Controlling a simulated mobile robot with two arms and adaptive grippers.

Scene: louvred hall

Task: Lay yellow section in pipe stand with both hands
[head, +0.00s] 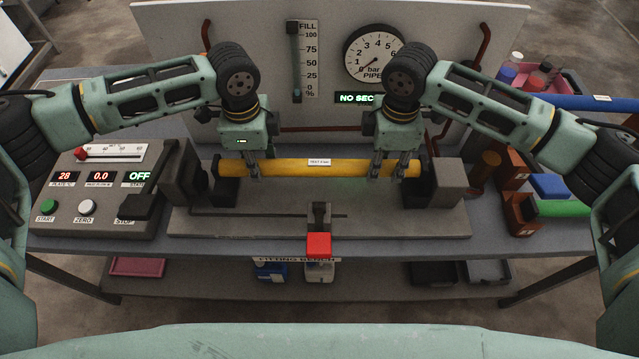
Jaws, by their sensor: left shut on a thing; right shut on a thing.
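The yellow section (290,168) is a yellow pipe with a small white label, lying level between the two end blocks of the grey pipe stand (260,224). My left gripper (243,172) is shut on the pipe's left part. My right gripper (386,172) is shut on its right part. The left end block (182,172) and right end block (446,182) stand just beyond the pipe's ends. I cannot tell whether the pipe rests on the dark supports or hangs slightly above them.
A red-topped lever (318,243) stands at the stand's front. A control box (100,190) sits left, its display reading OFF. A back panel (270,30) carries a gauge (373,52) and a "NO SEC" display (358,98).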

